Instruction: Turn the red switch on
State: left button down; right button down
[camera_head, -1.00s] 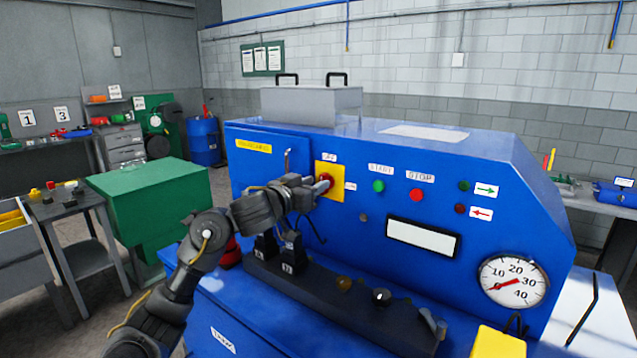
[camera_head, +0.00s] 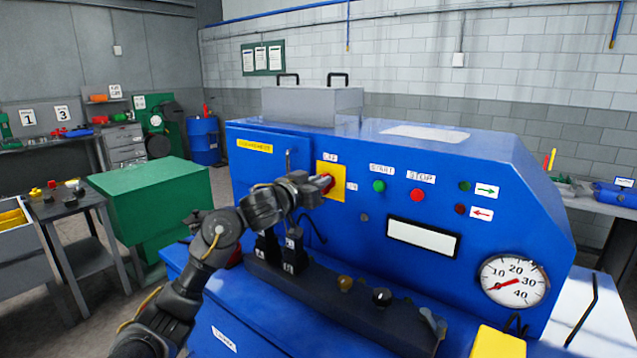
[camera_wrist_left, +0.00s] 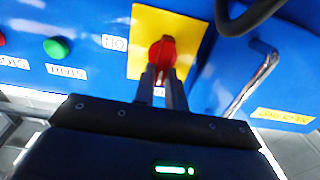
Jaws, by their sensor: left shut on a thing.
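The red switch (camera_head: 327,183) sits on a yellow plate (camera_head: 338,186) on the front of the blue machine (camera_head: 400,200). In the left wrist view the red switch (camera_wrist_left: 161,52) shows between my left fingertips, in front of the yellow plate (camera_wrist_left: 142,62). My left gripper (camera_head: 318,185) is at the switch and shut on it. In the left wrist view the gripper (camera_wrist_left: 160,80) comes from below. An "ON" label (camera_wrist_left: 115,43) lies beside the plate. The gripper hides part of the switch. My right gripper is not in view.
A green start button (camera_head: 379,186) and a red stop button (camera_head: 417,195) are right of the plate. A black control bar (camera_head: 340,300) lies below.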

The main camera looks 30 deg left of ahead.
pick_arm(q)
jog(key=m, duration=0.5)
jog(key=d+m+b, duration=0.1)
jog(key=m, duration=0.2)
jog(key=shift+s+f, duration=0.1)
jog(key=shift+f, duration=0.15)
jog(key=m, duration=0.2)
jog(key=m+b, duration=0.1)
jog(key=m, duration=0.1)
jog(key=m+b, duration=0.1)
jog(key=shift+d+f+m, duration=0.15)
jog(key=shift+f+m, duration=0.2)
jog(key=shift+m, duration=0.05)
jog(key=shift+f+m+b, duration=0.15)
jog(key=shift+m+b, duration=1.1)
jog(key=shift+m, duration=0.85)
jog(key=c, duration=1.4)
grip_release()
jog(key=shift+c, duration=0.2)
